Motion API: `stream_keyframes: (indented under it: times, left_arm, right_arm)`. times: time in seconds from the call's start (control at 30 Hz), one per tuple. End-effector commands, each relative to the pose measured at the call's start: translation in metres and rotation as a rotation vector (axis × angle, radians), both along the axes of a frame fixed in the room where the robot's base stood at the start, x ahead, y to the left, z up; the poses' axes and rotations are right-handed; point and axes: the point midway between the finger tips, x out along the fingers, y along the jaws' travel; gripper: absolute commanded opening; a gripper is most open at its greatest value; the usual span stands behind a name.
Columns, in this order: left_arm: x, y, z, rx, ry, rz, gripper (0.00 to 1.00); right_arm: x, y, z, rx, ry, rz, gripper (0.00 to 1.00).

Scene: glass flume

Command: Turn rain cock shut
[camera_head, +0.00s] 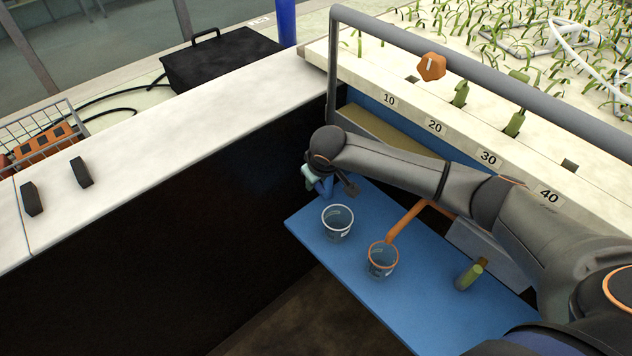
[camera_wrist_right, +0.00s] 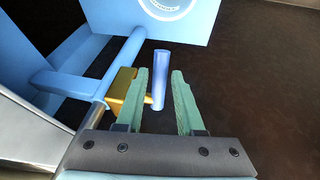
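A cock with a blue lever handle (camera_wrist_right: 161,80) and a brass body (camera_wrist_right: 122,92) sits on a blue pipe (camera_wrist_right: 120,62) in the right wrist view. No label shows whether this is the rain cock. My right gripper (camera_wrist_right: 160,72) is open, its two green fingers on either side of the lever with a gap visible on the right; contact on the left cannot be told. In the head view my right gripper (camera_head: 312,176) is at the far end of the blue shelf, its arm hiding part of the pipework. My left gripper is not in view.
The blue shelf (camera_head: 300,222) carries a clear white-rimmed cup (camera_head: 338,223) and an orange-rimmed cup (camera_head: 382,259) by an orange pipe (camera_head: 408,220). A green handle (camera_head: 469,277) stands nearer. A grey rail (camera_head: 465,85) runs above. A dark wall (camera_head: 180,250) is at left.

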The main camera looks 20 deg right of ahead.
Motion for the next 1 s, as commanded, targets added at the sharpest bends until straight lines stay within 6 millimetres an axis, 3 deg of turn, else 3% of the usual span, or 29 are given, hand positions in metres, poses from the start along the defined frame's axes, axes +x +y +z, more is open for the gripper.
stream_keyframes:
  times: [0.17, 0.47, 0.8, 1.0]
  left_arm:
    - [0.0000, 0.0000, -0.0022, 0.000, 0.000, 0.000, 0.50]
    - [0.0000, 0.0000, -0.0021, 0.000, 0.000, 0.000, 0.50]
    - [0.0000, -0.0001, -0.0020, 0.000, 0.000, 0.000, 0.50]
    - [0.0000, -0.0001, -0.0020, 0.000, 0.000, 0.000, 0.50]
  right_arm:
    - [0.0047, -0.0008, -0.0109, -0.001, 0.000, 0.000, 0.37]
    - [0.0056, -0.0007, -0.0118, 0.000, -0.001, 0.001, 0.37]
    - [0.0054, -0.0007, -0.0117, 0.000, -0.001, 0.001, 0.00]
    - [0.0053, -0.0008, -0.0116, 0.000, -0.001, 0.000, 0.00]
